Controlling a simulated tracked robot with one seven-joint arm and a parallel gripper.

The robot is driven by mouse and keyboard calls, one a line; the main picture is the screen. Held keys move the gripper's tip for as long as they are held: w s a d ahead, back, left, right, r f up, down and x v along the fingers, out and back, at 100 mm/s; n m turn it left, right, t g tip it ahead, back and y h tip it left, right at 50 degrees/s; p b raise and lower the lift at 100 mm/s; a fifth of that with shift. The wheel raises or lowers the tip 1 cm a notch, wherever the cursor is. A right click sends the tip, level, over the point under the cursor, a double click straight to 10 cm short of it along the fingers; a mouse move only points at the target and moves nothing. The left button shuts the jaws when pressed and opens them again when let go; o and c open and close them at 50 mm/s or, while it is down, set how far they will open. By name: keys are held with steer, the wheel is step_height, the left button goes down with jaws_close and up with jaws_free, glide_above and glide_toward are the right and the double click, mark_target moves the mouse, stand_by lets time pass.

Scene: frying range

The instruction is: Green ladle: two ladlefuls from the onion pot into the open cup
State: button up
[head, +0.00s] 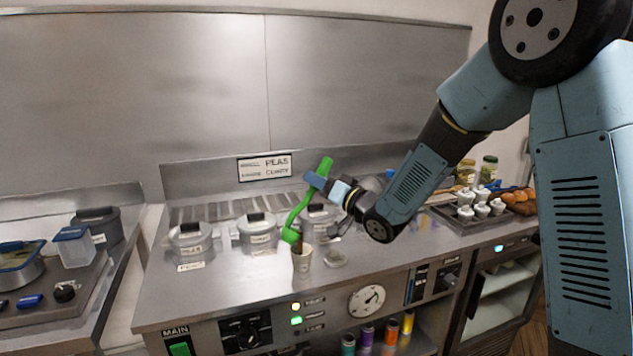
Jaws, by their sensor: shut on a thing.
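My gripper (319,182) is shut on the green ladle (300,209) near the upper part of its handle. The ladle hangs down to the left, and its bowl is tilted just above the open cup (303,264). Something brown shows between the bowl and the cup's mouth; the cup's inside is too small to judge. Three grey lidded pots stand in the counter: a left pot (190,241) labelled PEAS, a middle pot (256,232) with an unclear label, and a right pot (318,226) partly hidden by the ladle. I cannot tell which is the onion pot.
A small clear or grey item (335,258) lies right of the cup. A sign (264,168) stands behind the pots. A tray with white shakers (468,214) is at the right. Knobs and a gauge (367,300) line the counter front. A clear blue-lidded box (75,248) stands left.

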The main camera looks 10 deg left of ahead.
steer(key=w+d+f+m+t+h, duration=0.1)
steer(key=w+d+f+m+t, duration=0.3)
steer(key=f+m, duration=0.6)
steer(key=shift+w+d+f+m, duration=0.25)
steer(key=shift+w+d+m, duration=0.6)
steer(key=shift+m, duration=0.55)
stand_by(0.3)
